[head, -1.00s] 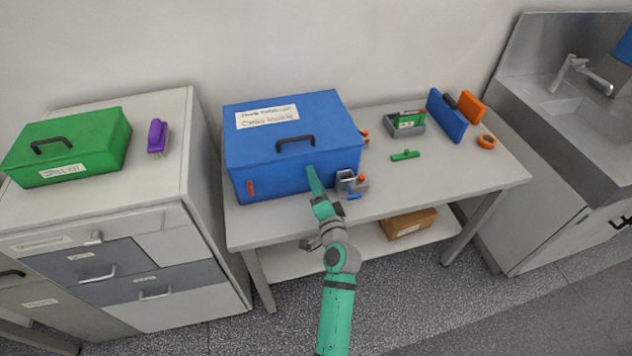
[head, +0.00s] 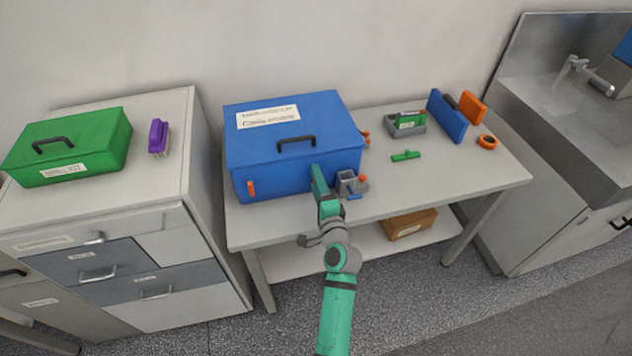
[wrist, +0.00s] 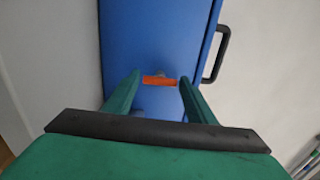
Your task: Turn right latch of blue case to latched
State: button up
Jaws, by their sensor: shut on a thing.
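The blue case (head: 270,150) stands closed on the table, with a dark handle on its lid. Its left latch (head: 251,188) is an orange bar standing upright on the front face. The right latch (wrist: 160,80) is an orange bar seen in the wrist view, lying across the picture between my fingers; in the head view my gripper hides it. My gripper (head: 317,173) is at the right part of the case front. In the wrist view its green fingers (wrist: 160,88) are at the two ends of the right latch, shut on it.
A grey holder (head: 347,185) with an orange knob stands close to the right of my gripper, with a small blue piece in front. A green piece (head: 405,156), a grey tray (head: 408,128) and an orange ring (head: 487,141) lie further right. Table space between is clear.

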jog(key=o, duration=1)
jog(key=shift+o, duration=0.2)
jog(key=v, duration=1.1)
jog(key=shift+w+f, duration=0.1)
